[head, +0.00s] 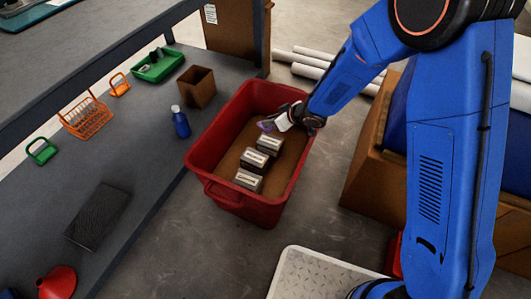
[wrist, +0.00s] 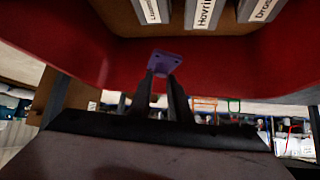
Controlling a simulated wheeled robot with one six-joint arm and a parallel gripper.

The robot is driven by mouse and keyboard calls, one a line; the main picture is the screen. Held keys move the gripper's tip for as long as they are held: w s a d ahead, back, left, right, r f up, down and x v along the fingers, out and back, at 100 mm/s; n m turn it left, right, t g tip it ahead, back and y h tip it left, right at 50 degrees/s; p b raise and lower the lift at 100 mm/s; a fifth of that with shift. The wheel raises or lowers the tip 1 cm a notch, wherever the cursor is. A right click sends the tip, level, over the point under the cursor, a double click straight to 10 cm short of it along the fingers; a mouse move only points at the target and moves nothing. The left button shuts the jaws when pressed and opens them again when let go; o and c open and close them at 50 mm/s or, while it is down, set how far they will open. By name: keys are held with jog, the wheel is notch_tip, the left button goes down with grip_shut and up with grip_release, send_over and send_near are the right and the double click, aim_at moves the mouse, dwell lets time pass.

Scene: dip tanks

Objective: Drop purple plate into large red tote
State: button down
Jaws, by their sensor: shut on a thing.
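The large red tote (head: 275,97) stands on the floor in the middle of the head view; its red wall (wrist: 215,72) also fills much of the wrist view. My gripper (head: 276,122) is over the inside of the tote, towards its far right part. It is shut on the purple plate (head: 266,125). In the wrist view the small purple plate (wrist: 165,61) sits between the two dark fingertips of my gripper (wrist: 163,73). The plate's height above the tote floor is hard to tell.
Several labelled boxes (head: 248,180) stand in a row inside the tote, close to my gripper. A grey bench (head: 140,155) runs along the left with a blue bottle (head: 181,122), an orange basket (head: 86,117) and a green tray (head: 158,65). White pipes (head: 315,62) lie behind.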

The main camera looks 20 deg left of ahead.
jog(key=shift+f, duration=0.55)
jog(key=c, duration=1.6)
grip_release()
jog(key=shift+o, duration=0.2)
jog(key=v, duration=1.7)
jog(key=shift+s+d+r, duration=0.15)
jog(key=shift+s, duration=0.05)
